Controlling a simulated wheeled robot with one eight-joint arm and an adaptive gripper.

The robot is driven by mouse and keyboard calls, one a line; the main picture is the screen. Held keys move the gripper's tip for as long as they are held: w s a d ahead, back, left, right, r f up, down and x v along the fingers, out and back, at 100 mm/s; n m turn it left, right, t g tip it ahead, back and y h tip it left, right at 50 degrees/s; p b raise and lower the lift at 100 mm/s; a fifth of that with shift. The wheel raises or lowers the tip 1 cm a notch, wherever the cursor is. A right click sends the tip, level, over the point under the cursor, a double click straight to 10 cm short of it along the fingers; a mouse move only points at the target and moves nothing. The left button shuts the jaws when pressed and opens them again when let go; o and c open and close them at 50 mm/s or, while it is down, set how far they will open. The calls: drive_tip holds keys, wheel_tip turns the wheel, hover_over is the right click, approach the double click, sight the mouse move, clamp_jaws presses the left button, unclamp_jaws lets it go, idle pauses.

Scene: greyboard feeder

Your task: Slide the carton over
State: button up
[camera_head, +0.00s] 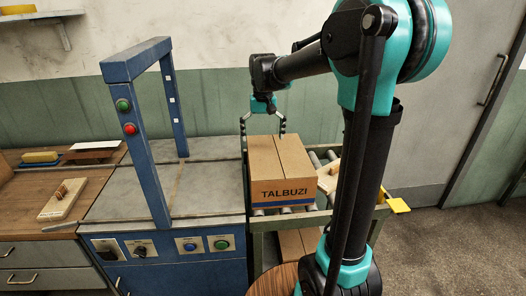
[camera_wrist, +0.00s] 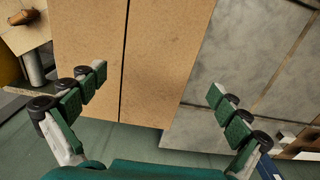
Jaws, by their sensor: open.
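The carton (camera_head: 281,180) is a closed brown box with a dark TALBUZI print and a blue strip on its front face. It sits upright on the roller conveyor (camera_head: 324,183), right of the grey machine table (camera_head: 205,185). My gripper (camera_head: 262,130) is open and empty at the carton's far edge, fingers pointing down. In the wrist view the carton's top (camera_wrist: 128,60) and its centre seam show between and beyond the spread fingers (camera_wrist: 157,84). The grey table (camera_wrist: 235,60) shows at right there. Whether a finger touches the carton I cannot tell.
A blue frame (camera_head: 147,125) with green and red buttons arches over the table. A wooden bench (camera_head: 30,205) with small items stands at left. A yellow piece (camera_head: 398,205) juts out right of the conveyor. Another carton (camera_head: 297,243) lies below the rollers. Open floor lies at right.

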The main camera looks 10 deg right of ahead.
sight(264, 155)
drive_tip(key=shift+f, duration=2.9)
drive_tip(key=shift+c, duration=0.5)
drive_tip(key=c, duration=1.4)
drive_tip(key=shift+s, duration=0.15)
drive_tip(key=c, duration=0.3)
drive_tip(key=shift+d, duration=0.1)
drive_tip(key=shift+c, duration=0.3)
